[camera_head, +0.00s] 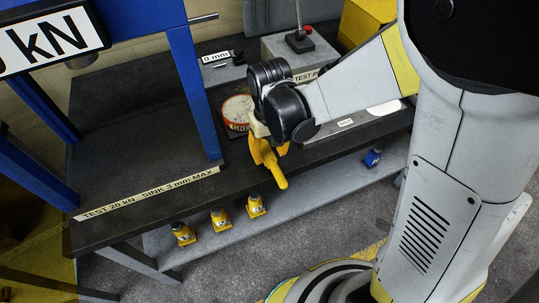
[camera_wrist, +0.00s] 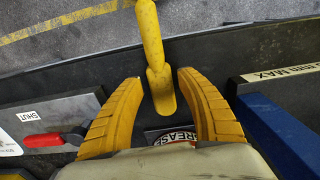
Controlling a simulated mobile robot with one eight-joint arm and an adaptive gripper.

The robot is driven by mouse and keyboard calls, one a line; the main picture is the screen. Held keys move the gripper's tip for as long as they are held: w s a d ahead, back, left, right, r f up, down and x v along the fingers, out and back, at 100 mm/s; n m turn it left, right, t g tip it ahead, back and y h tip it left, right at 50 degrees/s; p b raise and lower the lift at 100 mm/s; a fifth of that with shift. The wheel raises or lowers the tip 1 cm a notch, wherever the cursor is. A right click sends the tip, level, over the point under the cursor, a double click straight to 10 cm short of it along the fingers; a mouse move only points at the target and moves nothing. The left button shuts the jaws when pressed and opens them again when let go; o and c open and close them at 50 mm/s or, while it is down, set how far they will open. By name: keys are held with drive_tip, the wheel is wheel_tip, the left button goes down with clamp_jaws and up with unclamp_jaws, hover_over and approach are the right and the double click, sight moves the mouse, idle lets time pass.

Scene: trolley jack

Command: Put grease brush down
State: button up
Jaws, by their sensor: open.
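The yellow grease brush handle (camera_head: 281,182) shows below my gripper in the head view, sticking out past the bench's front edge. In the wrist view the brush (camera_wrist: 151,35) runs from the top edge down between my fingers. My gripper (camera_wrist: 160,76) is open, with a gap on each side of the brush. In the head view my gripper (camera_head: 268,153) is beside the grease tin (camera_head: 236,108), which has a red and cream label. Part of the tin's label (camera_wrist: 172,136) shows under my palm. The brush's bristle end and what supports it are hidden.
A blue press frame (camera_head: 196,85) stands on the dark bench (camera_head: 130,128) to the left. A red handle (camera_wrist: 44,140) beside a SHUT label lies left of my fingers in the wrist view.

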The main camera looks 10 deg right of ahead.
sight(270, 157)
wheel_tip(270, 157, up, 9)
drive_tip(key=p, duration=0.3)
drive_tip(key=s+d+r+m+t, duration=0.3)
drive_tip(key=s+d+r+t, duration=0.4)
drive_tip(key=d+r, duration=0.3)
drive_tip(key=s+d, duration=0.1)
drive_tip(key=d, duration=0.2)
drive_tip(key=shift+s+r, duration=0.2)
drive_tip(key=shift+r, duration=0.05)
